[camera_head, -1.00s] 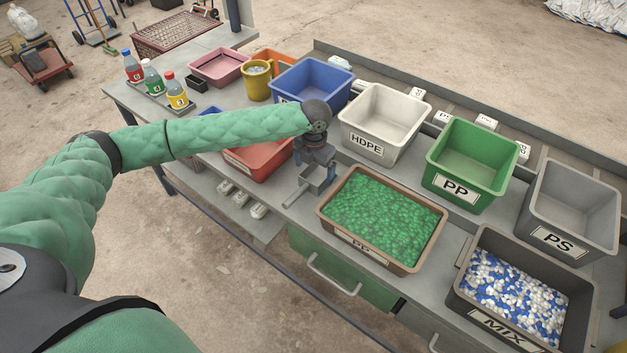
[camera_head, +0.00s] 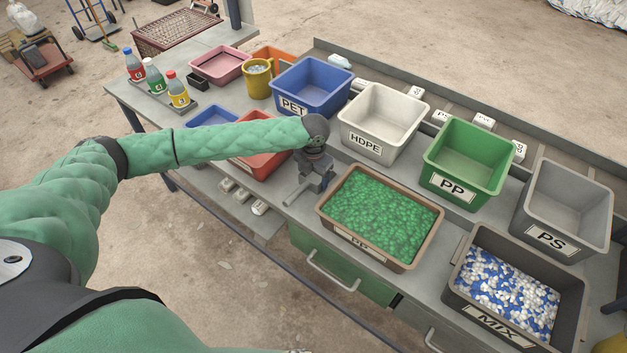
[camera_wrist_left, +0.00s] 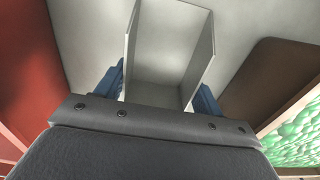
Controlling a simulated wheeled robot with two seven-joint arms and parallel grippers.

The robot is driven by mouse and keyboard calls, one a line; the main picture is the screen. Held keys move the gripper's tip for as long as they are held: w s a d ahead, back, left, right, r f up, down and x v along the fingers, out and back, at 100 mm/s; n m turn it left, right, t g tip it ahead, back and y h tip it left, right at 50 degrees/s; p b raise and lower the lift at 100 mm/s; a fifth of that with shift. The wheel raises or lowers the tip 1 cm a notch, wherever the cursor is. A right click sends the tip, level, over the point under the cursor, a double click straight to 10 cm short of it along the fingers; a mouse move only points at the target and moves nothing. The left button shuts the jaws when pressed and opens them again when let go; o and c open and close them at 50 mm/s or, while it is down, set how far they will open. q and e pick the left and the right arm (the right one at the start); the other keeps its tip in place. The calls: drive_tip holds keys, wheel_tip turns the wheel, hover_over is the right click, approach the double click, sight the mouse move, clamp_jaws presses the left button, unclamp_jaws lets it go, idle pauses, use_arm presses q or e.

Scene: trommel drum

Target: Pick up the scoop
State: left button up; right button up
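The scoop (camera_head: 292,197) is a small grey metal scoop on the bench, left of the tray of green flakes. In the left wrist view the scoop's open box (camera_wrist_left: 165,65) lies between the two blue fingers of my left gripper (camera_wrist_left: 158,92). The fingers are wide apart, one on each side of the box. Whether they touch its walls is hard to tell. My right gripper is not in view.
The green flake tray (camera_head: 323,213) stands close to the right of the scoop. A red bin (camera_head: 263,165) is on the left and the white HDPE bin (camera_head: 365,145) behind. The green PP bin (camera_head: 453,187), grey PS bin (camera_head: 548,238) and MIX bin (camera_head: 490,322) stand farther right.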

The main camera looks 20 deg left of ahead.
use_arm(q)
drive_tip(key=shift+c, duration=0.4)
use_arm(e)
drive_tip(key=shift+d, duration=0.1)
use_arm(q)
drive_tip(key=shift+r+b, duration=0.35)
drive_tip(key=shift+r, duration=0.15)
drive_tip(key=shift+w+r+b, duration=0.1)
drive_tip(key=shift+r+b, duration=0.3)
drive_tip(key=shift+r, duration=0.25)
wheel_tip(320, 180, up, 8)
drive_tip(key=b, duration=0.2)
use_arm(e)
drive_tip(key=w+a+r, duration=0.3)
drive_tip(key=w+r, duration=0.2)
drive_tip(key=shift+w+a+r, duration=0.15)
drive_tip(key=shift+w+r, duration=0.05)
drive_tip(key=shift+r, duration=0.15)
use_arm(q)
drive_tip(key=shift+f, duration=0.1)
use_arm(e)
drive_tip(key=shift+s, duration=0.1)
